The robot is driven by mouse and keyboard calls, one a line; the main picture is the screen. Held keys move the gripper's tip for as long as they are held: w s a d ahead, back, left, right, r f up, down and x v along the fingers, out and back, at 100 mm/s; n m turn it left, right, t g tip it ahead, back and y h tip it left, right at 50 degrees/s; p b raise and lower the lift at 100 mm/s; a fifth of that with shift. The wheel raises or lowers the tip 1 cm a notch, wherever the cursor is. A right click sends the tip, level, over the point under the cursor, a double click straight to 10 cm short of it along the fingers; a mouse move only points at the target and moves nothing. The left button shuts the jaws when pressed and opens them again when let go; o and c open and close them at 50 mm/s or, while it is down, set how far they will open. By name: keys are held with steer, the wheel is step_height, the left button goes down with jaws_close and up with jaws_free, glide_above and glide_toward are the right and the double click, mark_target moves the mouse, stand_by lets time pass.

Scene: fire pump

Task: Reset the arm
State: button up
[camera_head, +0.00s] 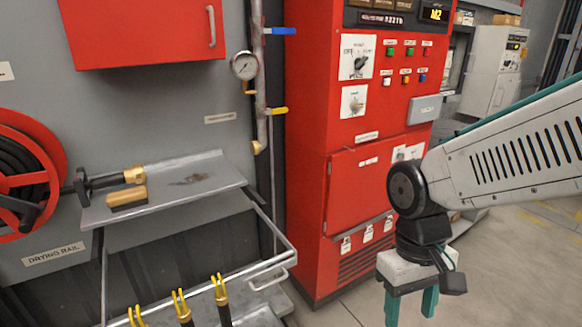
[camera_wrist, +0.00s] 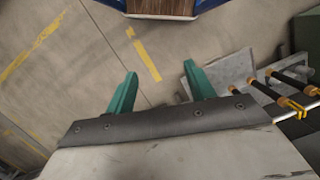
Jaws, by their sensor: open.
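My gripper (camera_head: 411,304) hangs at the end of my arm on the right of the head view, in front of the red control cabinet (camera_head: 340,230). Its two green fingers point down and are spread apart with nothing between them. In the wrist view my gripper (camera_wrist: 160,85) is also open and empty, with bare floor (camera_wrist: 155,95) beyond the fingers.
A metal rail (camera_head: 215,283) with several yellow-tipped black tools stands below. A red hose reel (camera_head: 25,180) is at far left. Floor lies open at right.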

steer(key=s+d+r+m+t, duration=0.3)
steer(key=s+d+r, duration=0.3)
steer(key=r, duration=0.3)
steer(key=shift+d+r+t+y, duration=0.3)
steer(key=shift+d+r+t, duration=0.1)
steer(key=shift+d, duration=0.35)
steer(key=shift+s, duration=0.1)
stand_by(1.3)
